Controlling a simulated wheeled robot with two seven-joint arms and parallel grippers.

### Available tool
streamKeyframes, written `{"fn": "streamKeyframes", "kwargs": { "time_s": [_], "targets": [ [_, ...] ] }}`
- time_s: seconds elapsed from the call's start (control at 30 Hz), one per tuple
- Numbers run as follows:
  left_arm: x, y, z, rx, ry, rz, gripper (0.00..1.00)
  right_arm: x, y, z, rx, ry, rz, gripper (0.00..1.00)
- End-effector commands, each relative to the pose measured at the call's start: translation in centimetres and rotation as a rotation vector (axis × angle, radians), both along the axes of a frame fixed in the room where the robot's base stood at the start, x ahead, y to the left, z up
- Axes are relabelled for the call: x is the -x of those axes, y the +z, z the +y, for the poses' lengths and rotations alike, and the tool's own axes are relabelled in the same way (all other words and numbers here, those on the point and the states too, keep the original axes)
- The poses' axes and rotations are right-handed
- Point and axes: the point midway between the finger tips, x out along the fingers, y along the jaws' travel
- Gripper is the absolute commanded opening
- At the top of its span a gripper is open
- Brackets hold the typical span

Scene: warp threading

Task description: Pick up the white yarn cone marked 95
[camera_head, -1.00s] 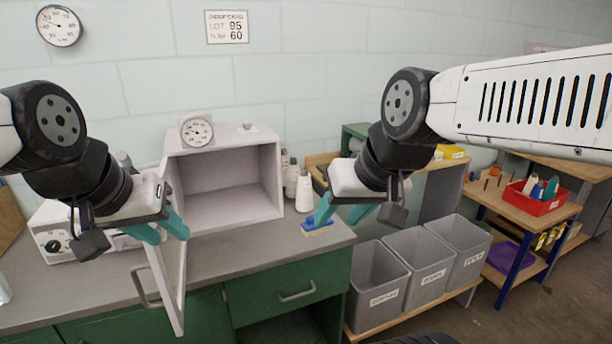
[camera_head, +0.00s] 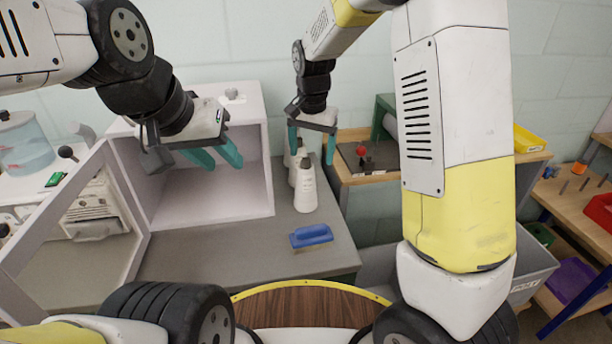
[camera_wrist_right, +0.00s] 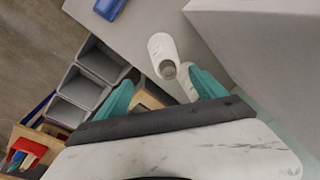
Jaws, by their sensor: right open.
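A white yarn cone (camera_head: 305,190) stands upright on the grey counter, right of the pale open-fronted box; it also shows in the right wrist view (camera_wrist_right: 162,48). At least one more white cone (camera_head: 297,158) stands close behind it, partly hidden; a white cone also shows near a finger in the wrist view (camera_wrist_right: 189,86). I cannot read a number on any cone. My right gripper (camera_head: 311,153) is open and empty, pointing down above the cones; its fingers (camera_wrist_right: 163,88) are spread around the cone area, not closed on anything. My left gripper (camera_head: 226,164) is open and empty before the box.
The pale box (camera_head: 268,150) with its door (camera_head: 48,225) swung open stands left of the cones. A blue-handled brush (camera_head: 311,236) lies near the counter (camera_head: 210,262) front. A wooden bench (camera_head: 350,178) and grey bins (camera_head: 535,270) are to the right.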

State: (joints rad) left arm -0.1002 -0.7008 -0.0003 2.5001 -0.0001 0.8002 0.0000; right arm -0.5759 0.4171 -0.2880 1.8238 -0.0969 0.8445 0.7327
Motion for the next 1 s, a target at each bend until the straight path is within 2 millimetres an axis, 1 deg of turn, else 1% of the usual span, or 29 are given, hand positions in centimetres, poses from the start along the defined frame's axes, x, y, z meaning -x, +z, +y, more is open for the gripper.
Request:
{"fn": "streamKeyframes", "kwargs": {
  "time_s": [0.03,0.2,0.47,0.67,0.73,0.83,1.0],
  "targets": [
    [0.0,0.0,0.0,0.0,0.0,0.0,0.36,-0.5,-1.1,0.7,0.019,-0.006,0.008,0.8],
    [0.0,0.0,0.0,0.0,0.0,0.001,0.36,-1.4,-2.7,1.6,0.045,-0.029,0.015,0.8],
    [0.0,0.0,0.0,0.0,0.0,0.001,0.36,-1.5,-5.5,1.5,0.048,-0.031,0.018,0.8],
    [0.0,0.0,0.0,0.0,0.0,0.001,0.36,-0.9,-8.4,1.4,0.048,-0.03,0.019,0.8],
    [0.0,0.0,0.0,0.0,0.0,0.001,0.36,-1.0,-9.4,1.4,0.048,-0.032,0.018,0.8],
    [0.0,0.0,0.0,0.0,0.0,0.001,0.36,-1.2,-10.2,1.3,0.047,-0.032,0.018,0.8],
    [0.0,0.0,0.0,0.0,0.0,0.001,0.36,-1.2,-10.5,1.4,0.046,-0.031,0.015,0.8]
  ]
}}
